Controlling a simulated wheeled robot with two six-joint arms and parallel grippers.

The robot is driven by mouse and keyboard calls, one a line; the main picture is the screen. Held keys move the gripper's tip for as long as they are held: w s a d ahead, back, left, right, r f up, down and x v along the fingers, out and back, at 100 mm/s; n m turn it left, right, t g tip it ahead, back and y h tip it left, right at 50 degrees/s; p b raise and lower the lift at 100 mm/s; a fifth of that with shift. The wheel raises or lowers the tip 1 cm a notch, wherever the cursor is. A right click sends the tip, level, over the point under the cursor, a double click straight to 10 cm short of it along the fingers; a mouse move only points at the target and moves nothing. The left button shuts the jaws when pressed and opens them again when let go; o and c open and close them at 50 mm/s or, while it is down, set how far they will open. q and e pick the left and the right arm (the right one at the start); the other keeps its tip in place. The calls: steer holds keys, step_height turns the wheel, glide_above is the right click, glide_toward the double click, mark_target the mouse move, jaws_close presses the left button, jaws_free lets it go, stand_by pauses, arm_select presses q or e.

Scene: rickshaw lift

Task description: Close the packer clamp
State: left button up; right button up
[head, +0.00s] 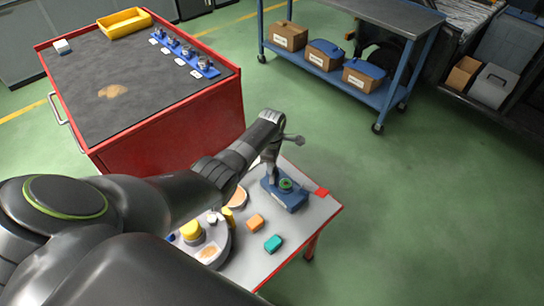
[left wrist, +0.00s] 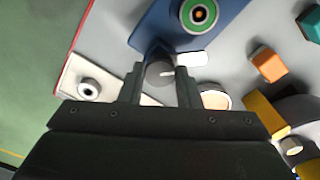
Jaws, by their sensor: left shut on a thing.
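The packer clamp seems to be the blue block (head: 290,199) with a green round top on the small grey table. Its blue body (left wrist: 232,22) and green-ringed disc also show at the top of the left wrist view. My left gripper (head: 271,168) comes down at the block's far left side. In the left wrist view my left gripper (left wrist: 160,80) is shut on a grey round-ended handle (left wrist: 158,71) beside the blue body. The fingers hide part of this handle, and I cannot tell how far the clamp is closed. My right gripper is not in view.
On the small table are an orange block (head: 255,222), a teal block (head: 273,243) and a round grey tray (head: 222,246) with yellow pieces. A red cabinet (head: 190,120) stands close behind. A blue cart (head: 385,98) holds boxes. The green floor at right is clear.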

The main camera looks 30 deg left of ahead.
arm_select(q)
steer(key=n+p, duration=0.2)
steer(key=n, duration=0.2)
steer(key=shift+r+n, duration=0.15)
steer(key=shift+n, duration=0.15)
steer(key=n+p, duration=0.1)
steer(key=n, duration=0.3)
stand_by(0.5)
steer(key=o, duration=1)
step_height(320, 180, up, 17)
steer(key=p, duration=0.6)
steer(key=shift+r, duration=0.1)
